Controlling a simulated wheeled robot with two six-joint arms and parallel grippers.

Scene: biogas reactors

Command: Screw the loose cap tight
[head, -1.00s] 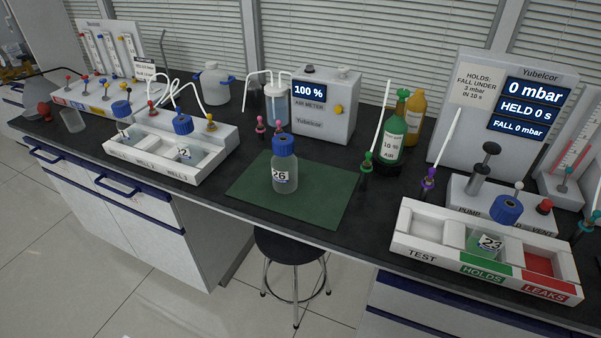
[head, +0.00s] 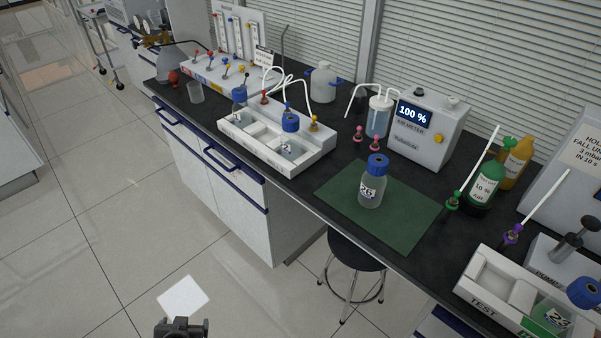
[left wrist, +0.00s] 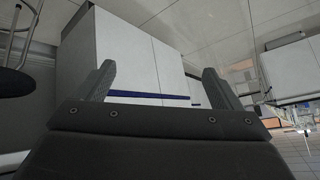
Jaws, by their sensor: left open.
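A clear bottle (head: 371,190) labelled 26, with a blue cap (head: 378,161), stands upright on the green mat (head: 416,226). Whether its cap is loose cannot be told. Other blue-capped bottles stand in the left white rack (head: 244,152) and in the right white rack (head: 478,292), where one is labelled 23 (head: 551,318). Part of my left arm (head: 181,328) shows at the bottom edge of the head view. In the left wrist view my left gripper (left wrist: 155,80) is open and empty, with its fingers wide apart, far from the bottles. My right gripper is not in view.
The air meter (head: 425,128) reads 100 % behind the mat. Green (head: 486,185) and yellow bottles stand to its right. A stool (head: 357,252) is under the bench edge.

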